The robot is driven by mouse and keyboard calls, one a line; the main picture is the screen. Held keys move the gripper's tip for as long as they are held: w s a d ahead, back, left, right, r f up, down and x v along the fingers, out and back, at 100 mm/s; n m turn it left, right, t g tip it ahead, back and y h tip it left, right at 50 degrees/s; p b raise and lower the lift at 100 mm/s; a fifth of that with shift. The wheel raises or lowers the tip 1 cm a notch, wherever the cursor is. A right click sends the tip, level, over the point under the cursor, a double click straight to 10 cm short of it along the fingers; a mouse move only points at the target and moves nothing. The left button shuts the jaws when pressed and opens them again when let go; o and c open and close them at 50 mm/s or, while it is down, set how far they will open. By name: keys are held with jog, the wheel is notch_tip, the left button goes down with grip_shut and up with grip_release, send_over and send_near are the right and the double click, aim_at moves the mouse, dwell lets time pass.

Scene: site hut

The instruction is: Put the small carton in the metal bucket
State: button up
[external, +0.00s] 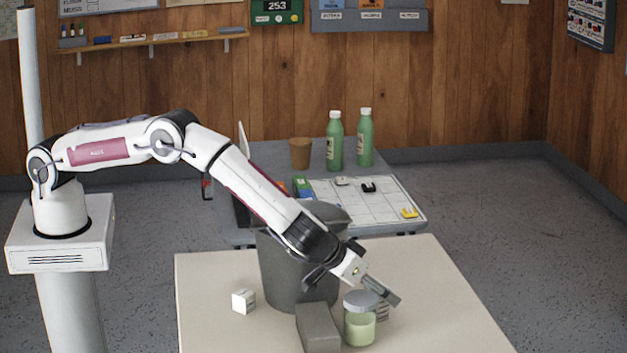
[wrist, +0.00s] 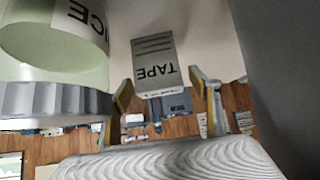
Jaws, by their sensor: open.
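A pale green jar (external: 360,327) with a grey lid stands close to my gripper; it also shows in the wrist view (wrist: 60,45). A grey block (external: 318,326) is left of it. A white cube (external: 243,301) is left of the bucket. The table's right side is clear.

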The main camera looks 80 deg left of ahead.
jog(key=c, duration=1.2)
jog(key=shift+r, duration=0.1)
jog(key=shift+r, duration=4.95)
